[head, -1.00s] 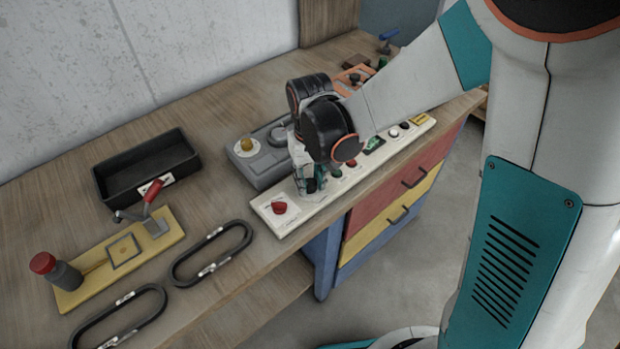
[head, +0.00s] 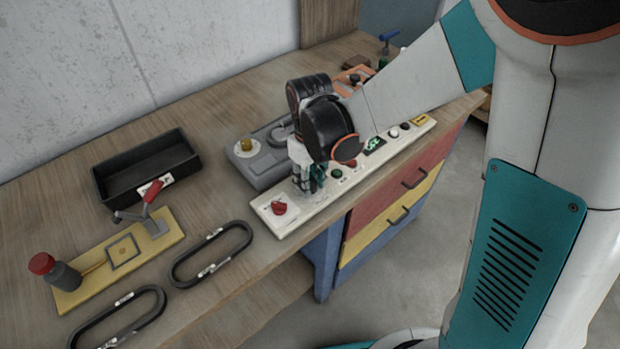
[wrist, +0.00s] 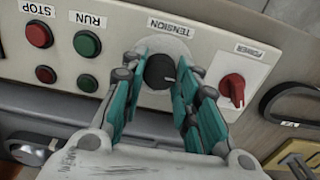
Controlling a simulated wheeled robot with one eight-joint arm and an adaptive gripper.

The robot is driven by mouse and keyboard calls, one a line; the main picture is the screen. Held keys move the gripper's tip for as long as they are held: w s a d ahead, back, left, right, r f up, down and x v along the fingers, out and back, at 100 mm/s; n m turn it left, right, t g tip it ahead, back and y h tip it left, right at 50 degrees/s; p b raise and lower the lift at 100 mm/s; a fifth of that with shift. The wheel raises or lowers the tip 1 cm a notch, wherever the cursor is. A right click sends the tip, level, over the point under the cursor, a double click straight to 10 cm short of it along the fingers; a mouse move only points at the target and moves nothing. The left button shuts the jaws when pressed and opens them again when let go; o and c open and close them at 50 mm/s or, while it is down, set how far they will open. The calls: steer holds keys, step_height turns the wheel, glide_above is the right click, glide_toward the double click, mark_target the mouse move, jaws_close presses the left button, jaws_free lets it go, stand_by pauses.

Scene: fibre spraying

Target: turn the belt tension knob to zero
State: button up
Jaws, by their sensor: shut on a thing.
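The belt tension knob (wrist: 160,71) is a round black knob under the label TENSION on a cream control panel (wrist: 120,18). A short light mark shows on its face, toward the right in the wrist view. My gripper (wrist: 160,80) is shut on the knob, one teal finger on each side. In the head view my gripper (head: 312,180) points down onto the panel (head: 262,203), and it hides the knob there.
A red POWER knob (wrist: 232,88) sits beside my right finger in the wrist view. Red STOP (wrist: 39,36) and green RUN (wrist: 87,43) buttons lie to the left. A grey machine (head: 250,165), black tray (head: 120,185) and belts (head: 180,270) are on the bench.

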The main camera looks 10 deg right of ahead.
steer(key=o, duration=1.1)
steer(key=shift+c, duration=0.2)
steer(key=shift+r, duration=0.1)
step_height(320, 180, up, 7)
steer(key=shift+r, duration=0.2)
